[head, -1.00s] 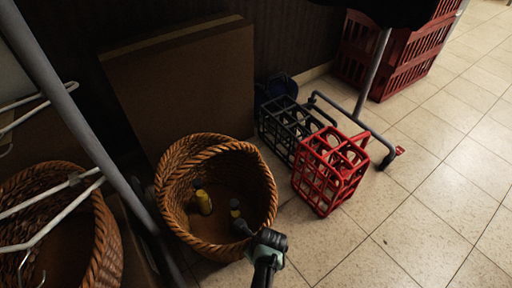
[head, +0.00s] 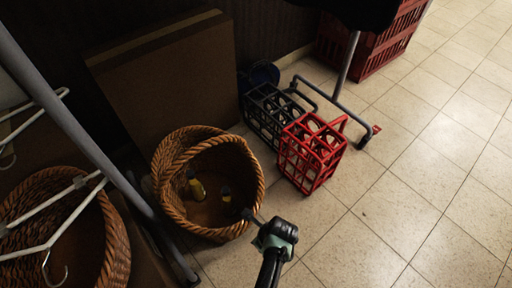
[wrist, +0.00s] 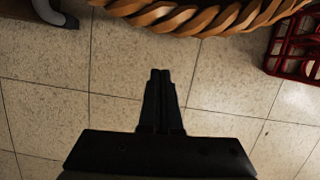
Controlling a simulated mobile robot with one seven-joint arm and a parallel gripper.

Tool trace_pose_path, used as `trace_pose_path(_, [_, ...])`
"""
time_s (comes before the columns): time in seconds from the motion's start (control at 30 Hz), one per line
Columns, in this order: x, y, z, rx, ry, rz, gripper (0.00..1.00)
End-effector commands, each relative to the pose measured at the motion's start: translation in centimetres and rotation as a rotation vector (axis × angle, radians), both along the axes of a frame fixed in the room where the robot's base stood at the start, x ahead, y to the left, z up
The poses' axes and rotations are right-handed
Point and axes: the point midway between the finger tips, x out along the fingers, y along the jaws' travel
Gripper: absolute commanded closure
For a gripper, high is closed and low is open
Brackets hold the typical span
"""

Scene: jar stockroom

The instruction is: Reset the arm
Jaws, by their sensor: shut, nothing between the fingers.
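My gripper (head: 250,217) is at the near right rim of a wicker basket (head: 165,165) in the head view, with my arm coming in from the bottom. In the wrist view my gripper (wrist: 160,74) has its two fingers together with nothing between them, over bare floor tiles. The basket's braided rim (wrist: 180,16) crosses the top of the wrist view, just beyond the fingertips.
A red bottle carrier (head: 312,152) and a dark one (head: 268,118) stand right of the basket. A cardboard box (head: 165,85) leans behind. A second basket (head: 118,240), hangers (head: 70,225) and a metal pole (head: 75,125) are at left. Tiled floor (head: 420,200) is open at right.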

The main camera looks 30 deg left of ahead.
Motion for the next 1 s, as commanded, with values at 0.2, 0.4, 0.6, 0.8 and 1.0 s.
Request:
trace_pose_path(0.2, [-0.1,-0.4,1.4,-0.001,0.001,0.000,1.00])
trace_pose_path(0.4, [-0.1,-0.4,1.3,0.000,0.001,0.000,1.00])
trace_pose_path(0.6, [2.4,-0.3,3.4,0.001,-0.082,0.042,1.00])
trace_pose_path(0.8, [11.7,-0.5,13.0,-0.041,-0.426,0.221,1.00])
trace_pose_path(1.0, [19.6,-1.7,26.3,-0.183,-0.818,0.413,1.00])
